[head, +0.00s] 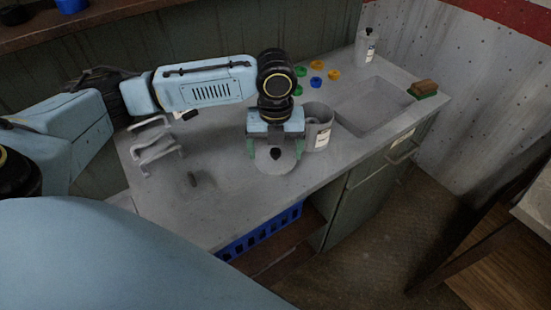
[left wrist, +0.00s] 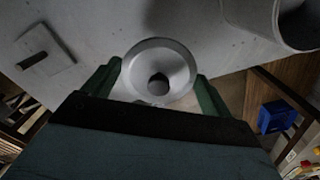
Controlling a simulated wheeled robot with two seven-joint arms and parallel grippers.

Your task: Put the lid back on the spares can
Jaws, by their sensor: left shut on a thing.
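The lid (head: 274,165), a round light grey disc with a dark knob, is between the fingers of my left gripper (head: 275,150). The left wrist view also shows the lid (left wrist: 160,57) from above, with a green finger of the left gripper (left wrist: 155,88) at each side of its rim. The gripper is shut on the lid over the counter; the gap beneath it is hard to judge. The grey spares can (head: 318,130) with a pale label stands open, just right of the gripper. Its wall and dark mouth show in the left wrist view (left wrist: 255,15). My right gripper is out of view.
A grey rack (head: 155,147) and a small dark peg (head: 192,179) are on the left of the counter (head: 225,205). Several coloured rings (head: 316,82) lie behind the can. A sink (head: 375,105), sponge (head: 423,87) and bottle (head: 366,47) are to the right. A blue crate (head: 262,235) sits below.

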